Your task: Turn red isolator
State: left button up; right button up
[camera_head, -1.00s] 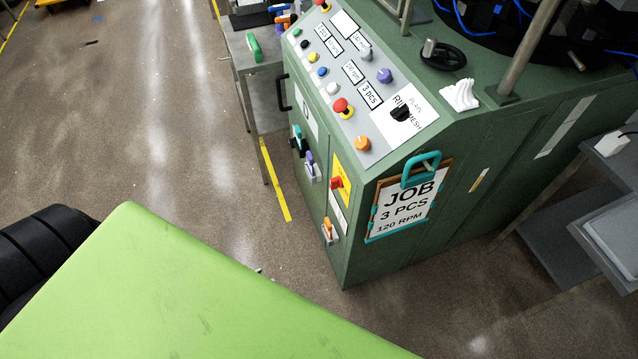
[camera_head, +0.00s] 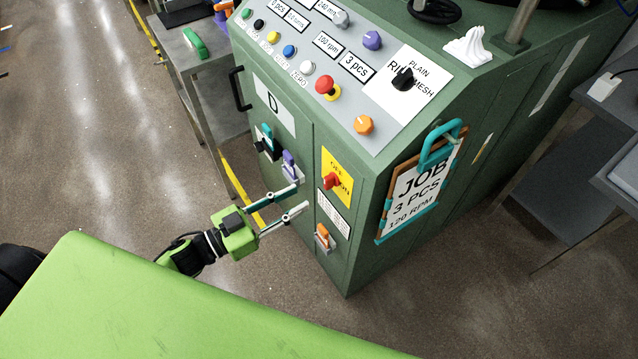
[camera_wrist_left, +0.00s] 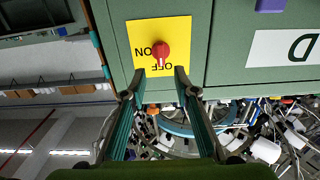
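The red isolator (camera_head: 331,181) is a red rotary knob on a yellow plate (camera_head: 337,164) marked OFF and ON, on the front of the green machine cabinet (camera_head: 300,140). It also shows in the left wrist view (camera_wrist_left: 160,55), upside down, between and beyond the fingertips. My left gripper (camera_head: 302,197) is open and empty, in front of the cabinet to the left of and a little below the knob. In the left wrist view its fingers (camera_wrist_left: 158,82) stand apart, with the knob ahead of them. I cannot tell the knob's exact setting. My right gripper is not in view.
Purple (camera_head: 290,166) and orange (camera_head: 322,236) switches sit close to the isolator. A black handle (camera_head: 237,89) sticks out to the left. A clipboard (camera_head: 420,190) hangs on the right side panel. Open floor lies left of the machine.

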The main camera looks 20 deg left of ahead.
aim_at(325, 184)
pick_arm(q)
jog(key=x, duration=0.6)
jog(key=shift+w+p, duration=0.25)
jog(key=shift+p, duration=0.05)
jog(key=shift+w+d, duration=0.45)
jog(key=shift+f, duration=0.1)
jog(key=c, duration=0.7)
grip_shut()
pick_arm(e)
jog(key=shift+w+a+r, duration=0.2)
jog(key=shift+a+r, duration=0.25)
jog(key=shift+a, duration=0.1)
